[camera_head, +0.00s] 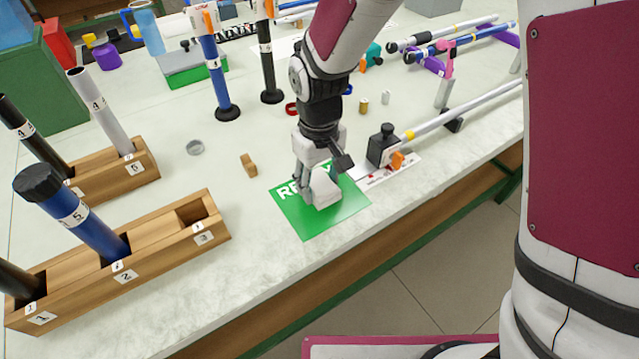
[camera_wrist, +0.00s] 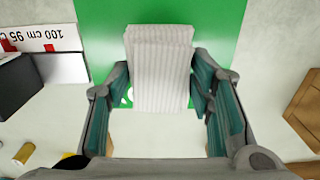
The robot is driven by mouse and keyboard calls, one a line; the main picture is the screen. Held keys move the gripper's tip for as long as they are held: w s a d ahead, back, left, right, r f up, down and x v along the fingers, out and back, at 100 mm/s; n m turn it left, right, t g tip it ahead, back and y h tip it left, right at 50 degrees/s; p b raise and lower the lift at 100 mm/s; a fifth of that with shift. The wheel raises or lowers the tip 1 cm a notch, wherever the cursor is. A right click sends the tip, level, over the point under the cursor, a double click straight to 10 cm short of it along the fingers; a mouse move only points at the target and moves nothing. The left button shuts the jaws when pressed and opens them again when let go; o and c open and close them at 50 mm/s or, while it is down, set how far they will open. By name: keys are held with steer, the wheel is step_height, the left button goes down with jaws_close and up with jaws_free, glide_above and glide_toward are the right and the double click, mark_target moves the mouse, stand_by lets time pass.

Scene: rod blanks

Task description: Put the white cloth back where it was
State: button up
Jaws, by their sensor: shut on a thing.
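The white cloth (camera_wrist: 160,72) is a ribbed, folded pad between my gripper's fingers in the wrist view. In the head view the white cloth (camera_head: 322,188) shows low at the fingers, over the green sheet. My gripper (camera_head: 312,185) is shut on the cloth and points down over the green sheet (camera_head: 335,220) with white lettering, partly hidden. In the wrist view my gripper (camera_wrist: 160,105) has a finger on each side of the cloth. I cannot tell whether the cloth touches the sheet.
A black block (camera_head: 383,145) with a white rod stands just right of my gripper, by a printed scale strip (camera_wrist: 40,36). A small wooden block (camera_head: 249,165) lies to the left. Wooden racks (camera_head: 170,240) with rods stand at the left. The table's front edge is close.

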mark_target(320, 182)
steer(key=shift+f, duration=0.85)
steer(key=o, duration=1.1)
steer(key=shift+f, duration=0.15)
step_height(320, 182, up, 12)
steer(key=shift+r+p, duration=0.2)
steer(key=shift+p, duration=0.4)
